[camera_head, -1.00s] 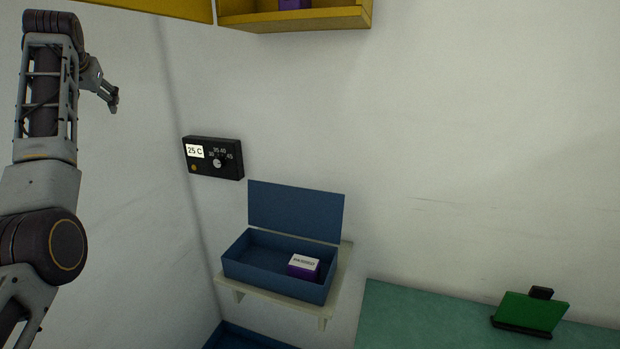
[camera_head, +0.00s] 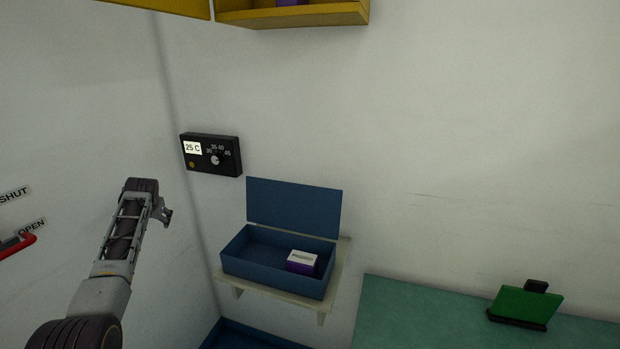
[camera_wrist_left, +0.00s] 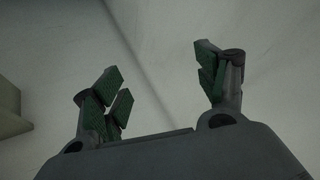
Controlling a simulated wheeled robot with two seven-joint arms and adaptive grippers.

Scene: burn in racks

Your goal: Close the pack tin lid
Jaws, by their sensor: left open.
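The blue pack tin (camera_head: 275,272) sits on a small pale wall shelf. Its blue lid (camera_head: 293,208) stands raised at the back, against the wall side. A small purple and white box (camera_head: 302,262) lies inside the tin at the right. My left gripper (camera_head: 166,217) is to the left of the tin and apart from it, in front of the left wall. In the left wrist view its fingers (camera_wrist_left: 160,95) are spread wide with nothing between them. My right gripper is not in view.
A black control box (camera_head: 211,155) reading 25 C is on the wall above left of the tin. A yellow cabinet (camera_head: 295,17) hangs above. A green-topped table (camera_head: 420,315) with a green panel (camera_head: 525,306) is at right. A red handle (camera_head: 18,244) is at far left.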

